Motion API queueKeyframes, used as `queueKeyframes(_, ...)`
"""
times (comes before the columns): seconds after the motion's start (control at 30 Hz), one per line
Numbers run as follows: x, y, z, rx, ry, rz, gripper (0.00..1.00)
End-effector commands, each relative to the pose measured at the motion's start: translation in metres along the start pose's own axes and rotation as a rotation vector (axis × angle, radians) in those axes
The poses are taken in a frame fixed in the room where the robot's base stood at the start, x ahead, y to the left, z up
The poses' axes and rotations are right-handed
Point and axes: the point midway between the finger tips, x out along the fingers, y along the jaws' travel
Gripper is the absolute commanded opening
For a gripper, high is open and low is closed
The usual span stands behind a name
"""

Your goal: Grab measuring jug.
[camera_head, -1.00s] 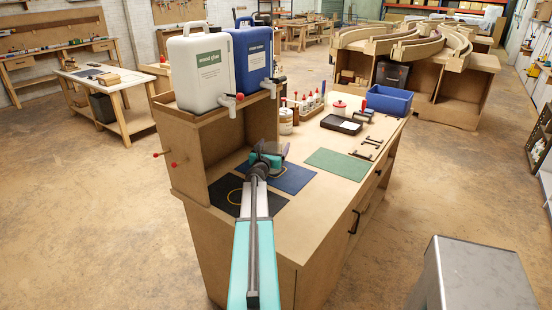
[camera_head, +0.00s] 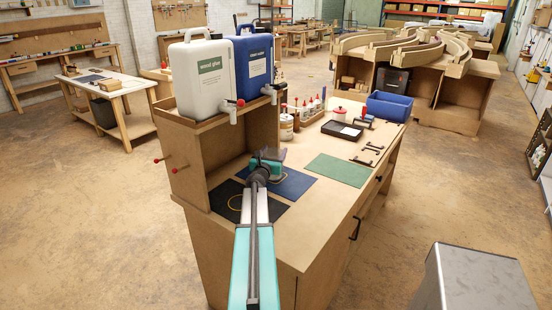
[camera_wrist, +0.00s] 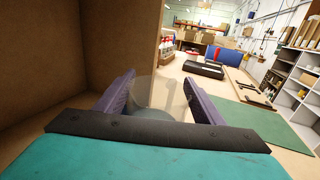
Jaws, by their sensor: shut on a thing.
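The measuring jug (camera_wrist: 158,92) is a clear, see-through vessel between the two fingers in the wrist view. My gripper (camera_wrist: 160,98) has its dark purple fingers on either side of it, shut on it. In the head view my gripper (camera_head: 268,163) is over the blue mat (camera_head: 292,186) on the bench, in front of the shelf unit's opening. There the jug is mostly hidden behind my gripper. I cannot tell whether the jug touches the mat.
The wooden shelf unit (camera_head: 190,187) stands close to the left, with a white glue container (camera_head: 200,85) and a blue container (camera_head: 252,65) on top. A green mat (camera_head: 338,169), black tray (camera_head: 342,130) and blue bin (camera_head: 389,106) lie farther along the bench.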

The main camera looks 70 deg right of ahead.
Motion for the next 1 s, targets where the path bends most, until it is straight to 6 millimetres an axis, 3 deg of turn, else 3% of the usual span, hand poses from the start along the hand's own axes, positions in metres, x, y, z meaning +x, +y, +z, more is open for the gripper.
queueKeyframes(0.3, -0.002, -0.006, 0.007, -0.001, -0.001, -0.002, 0.11)
queueKeyframes(1.0, -0.001, -0.004, 0.120, 0.001, -0.002, 0.000, 0.11)
